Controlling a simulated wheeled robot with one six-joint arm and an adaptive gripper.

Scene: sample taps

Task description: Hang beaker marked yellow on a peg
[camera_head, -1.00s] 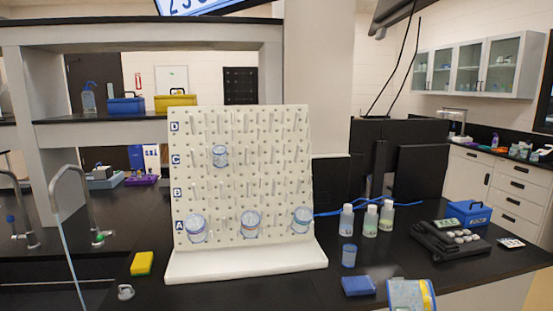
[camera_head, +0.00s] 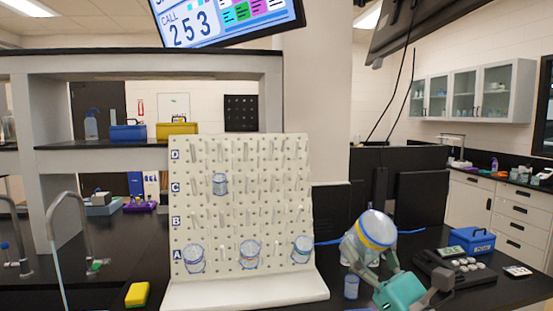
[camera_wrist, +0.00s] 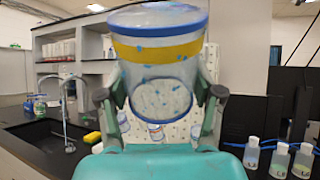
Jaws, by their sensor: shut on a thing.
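The beaker with the yellow band (camera_head: 377,226) is clear with a blue rim, and it is held up tilted to the right of the pegboard. My gripper (camera_head: 370,256) is shut on it. In the wrist view the beaker (camera_wrist: 160,50) fills the upper middle between the two fingers of my gripper (camera_wrist: 163,98), blue rim at the top and yellow band below it. The white pegboard (camera_head: 240,205) stands upright with rows marked A to D. Many of its pegs are bare. The beaker is apart from the pegboard in the head view.
Blue-rimmed vessels hang on row A at left (camera_head: 193,260), middle (camera_head: 249,254) and right (camera_head: 301,250); a smaller one hangs on row C (camera_head: 220,184). Bottles (camera_wrist: 252,153) stand at right in the wrist view. A yellow sponge (camera_head: 137,294) lies left.

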